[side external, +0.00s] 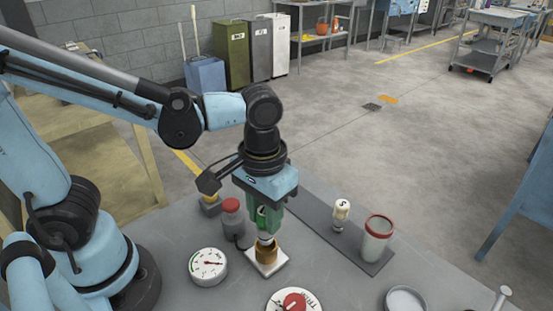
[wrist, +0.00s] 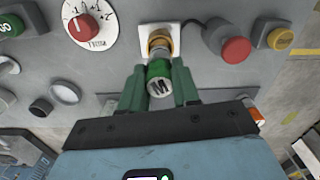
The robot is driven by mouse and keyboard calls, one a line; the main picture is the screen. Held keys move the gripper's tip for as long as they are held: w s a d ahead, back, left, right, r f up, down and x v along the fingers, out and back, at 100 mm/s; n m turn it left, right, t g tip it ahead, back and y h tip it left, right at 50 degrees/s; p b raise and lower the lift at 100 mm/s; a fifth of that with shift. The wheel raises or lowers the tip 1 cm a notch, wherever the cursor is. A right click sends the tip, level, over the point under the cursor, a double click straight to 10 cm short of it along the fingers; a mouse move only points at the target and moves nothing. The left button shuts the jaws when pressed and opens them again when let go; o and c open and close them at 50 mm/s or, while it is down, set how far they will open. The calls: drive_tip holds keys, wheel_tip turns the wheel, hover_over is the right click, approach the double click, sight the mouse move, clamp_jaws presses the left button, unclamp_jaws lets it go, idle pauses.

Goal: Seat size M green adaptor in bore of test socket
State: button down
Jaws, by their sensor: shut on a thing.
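The green adaptor (wrist: 160,84), marked M on its end, is held between the two green fingers of my gripper (wrist: 159,68). In the side view my gripper (side external: 263,222) points down over the test socket, with the adaptor's pale metal lower part (side external: 266,238) showing below the fingers. The test socket is a brass ring (side external: 267,253) on a white square plate, and it also shows in the wrist view (wrist: 160,42). The adaptor's lower end is lined up with the bore and meets or overlaps the ring. I cannot tell how deep it sits; the bore is hidden.
Close by are a pressure gauge (side external: 208,266), a red button (side external: 232,206) and a red dial (side external: 294,301). A dark tray strip (side external: 328,240) to the right holds a cream adaptor (side external: 341,211) and a red-rimmed cup (side external: 377,240). A round dish (side external: 405,300) stands at front right.

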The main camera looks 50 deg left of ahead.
drive_tip(key=shift+f, duration=2)
drive_tip(key=c, duration=0.8)
unclamp_jaws()
drive_tip(key=shift+f, duration=0.15)
wheel_tip(320, 180, up, 12)
drive_tip(key=w+a+f+t, duration=0.1)
drive_tip(key=a+t, duration=0.1)
drive_tip(key=a, duration=0.2)
drive_tip(key=w+a+f+m+t, duration=0.1)
drive_tip(key=a+t, duration=0.1)
drive_tip(key=a, duration=0.1)
drive_tip(key=w+a+f+t, duration=0.1)
drive_tip(key=a+t, duration=0.2)
drive_tip(key=a, duration=0.1)
drive_tip(key=shift+w+a+f, duration=0.25)
drive_tip(key=shift+a+f, duration=0.05)
drive_tip(key=shift+f, duration=0.05)
